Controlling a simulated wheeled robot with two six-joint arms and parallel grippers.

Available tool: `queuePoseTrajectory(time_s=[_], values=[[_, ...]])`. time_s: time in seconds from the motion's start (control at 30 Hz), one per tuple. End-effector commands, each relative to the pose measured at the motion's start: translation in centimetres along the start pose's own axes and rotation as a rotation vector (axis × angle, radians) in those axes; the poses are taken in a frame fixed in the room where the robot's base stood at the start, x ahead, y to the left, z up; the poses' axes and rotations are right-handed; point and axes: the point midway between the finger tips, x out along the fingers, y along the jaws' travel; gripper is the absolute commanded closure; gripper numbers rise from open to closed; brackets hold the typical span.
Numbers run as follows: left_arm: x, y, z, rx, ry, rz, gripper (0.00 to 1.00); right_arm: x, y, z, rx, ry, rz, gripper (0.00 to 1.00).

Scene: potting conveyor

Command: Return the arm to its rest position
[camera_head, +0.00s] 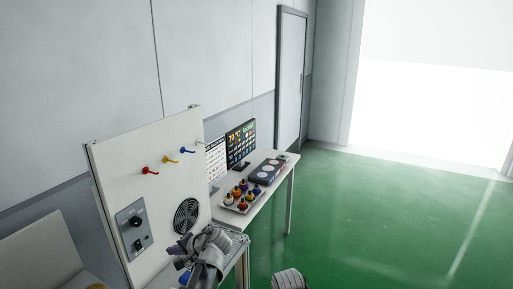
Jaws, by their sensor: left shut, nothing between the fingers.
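My left gripper (187,251) is at the bottom centre of the head view, in front of the lower part of a white upright panel (118,185). It is grey, shut, and nothing shows between its fingers. A small blue thing (185,276) shows just below it, partly hidden. A grey ribbed part (290,279), seemingly of my own body, shows at the bottom edge. My right gripper cannot be made out.
Green floor (370,215) at right is clear.

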Motion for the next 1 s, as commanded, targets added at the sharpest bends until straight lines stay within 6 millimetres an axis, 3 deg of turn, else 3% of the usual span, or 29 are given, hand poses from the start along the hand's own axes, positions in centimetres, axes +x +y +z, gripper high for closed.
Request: queuePoseTrajectory(time_s=[0.03, 0.2, 0.3, 0.4, 0.6, 1.0], values=[[-1.0, 3.5, 0.8, -0.014, 0.005, 0.075, 1.00, 1.1, -0.1, -0.1, 0.000, 0.000, 0.000, 1.00], [-6.1, 14.6, 3.3, -0.050, -0.015, 0.384, 1.00, 3.0, -0.3, -0.2, -0.002, 0.000, 0.000, 1.00], [-9.4, 20.0, 5.1, -0.045, -0.038, 0.551, 1.00, 3.9, -0.4, -0.2, -0.002, 0.000, 0.001, 1.00], [-12.6, 24.2, 6.8, -0.027, -0.064, 0.690, 1.00, 4.6, -0.4, -0.3, -0.003, 0.000, 0.001, 1.00], [-16.8, 28.5, 9.2, 0.009, -0.104, 0.858, 1.00, 5.3, -0.5, -0.3, -0.003, 0.000, 0.001, 1.00], [-17.7, 29.3, 9.7, 0.017, -0.116, 0.895, 1.00, 5.3, -0.5, -0.3, -0.003, 0.000, 0.001, 1.00]])
